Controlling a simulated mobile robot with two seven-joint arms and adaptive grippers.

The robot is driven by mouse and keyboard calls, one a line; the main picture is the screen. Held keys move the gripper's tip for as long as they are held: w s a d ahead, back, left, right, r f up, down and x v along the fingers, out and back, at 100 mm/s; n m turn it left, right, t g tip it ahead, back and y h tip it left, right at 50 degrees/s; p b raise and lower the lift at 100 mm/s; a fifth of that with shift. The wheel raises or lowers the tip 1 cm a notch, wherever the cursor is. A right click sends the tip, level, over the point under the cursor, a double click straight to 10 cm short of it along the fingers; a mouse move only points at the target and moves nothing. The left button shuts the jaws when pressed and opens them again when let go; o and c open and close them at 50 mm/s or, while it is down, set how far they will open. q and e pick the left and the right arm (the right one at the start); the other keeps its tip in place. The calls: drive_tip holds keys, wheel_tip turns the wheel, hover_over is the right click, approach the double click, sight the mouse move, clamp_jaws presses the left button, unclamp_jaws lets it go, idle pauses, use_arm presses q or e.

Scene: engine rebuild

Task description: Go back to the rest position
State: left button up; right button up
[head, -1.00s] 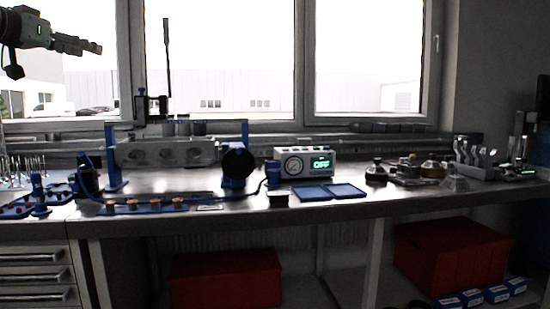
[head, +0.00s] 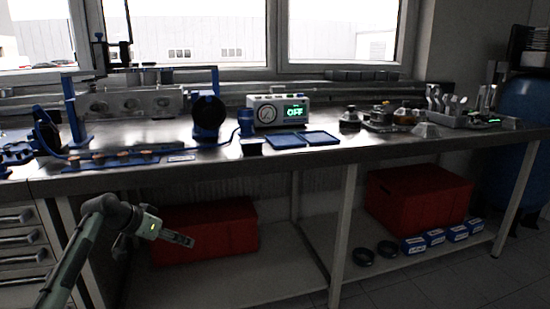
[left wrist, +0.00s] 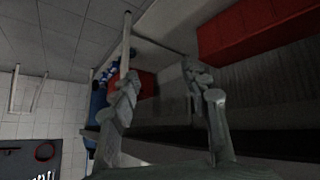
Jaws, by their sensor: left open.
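My left gripper (head: 178,240) is low at the left of the head view, below the front edge of the workbench (head: 225,158) and in front of a red box (head: 215,222) on the lower shelf. In the left wrist view, the two fingers of my left gripper (left wrist: 168,88) stand apart with nothing between them. My right gripper is not in view.
A second red box (head: 415,200) and small blue boxes (head: 435,238) sit on the lower shelf. The floor (head: 400,285) in front is clear.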

use_arm(q)
drive_tip(key=s+d+f+g, duration=0.1)
drive_tip(key=s+d+f, duration=0.25)
drive_tip(key=f, duration=0.25)
drive_tip(key=w+a+r+n+t+y, duration=0.2)
drive_tip(key=w+a+r+y, duration=0.15)
drive_tip(key=a, duration=0.45)
drive_tip(key=w+a+r+n+t+y, duration=0.25)
drive_tip(key=w+a+y, duration=0.2)
drive_tip(key=a, duration=0.45)
drive_tip(key=s+d+f+m+g, duration=0.1)
drive_tip(key=s+d+f+g, duration=0.15)
drive_tip(key=s+f, duration=1)
drive_tip(key=s+d+f+m+g, duration=0.1)
drive_tip(key=s+d+f, duration=0.3)
drive_tip(key=s+f, duration=0.9)
drive_tip(key=s+d+f+g+h, duration=0.1)
drive_tip(key=s+d+f+g, duration=0.1)
drive_tip(key=s+f, duration=0.6)
drive_tip(key=s+d+f+g, duration=0.2)
drive_tip(key=s+f, duration=0.6)
drive_tip(key=s, duration=0.8)
drive_tip(key=shift+s+d+g+h, duration=0.3)
drive_tip(key=shift+d+g+h, duration=0.1)
drive_tip(key=shift+d, duration=0.3)
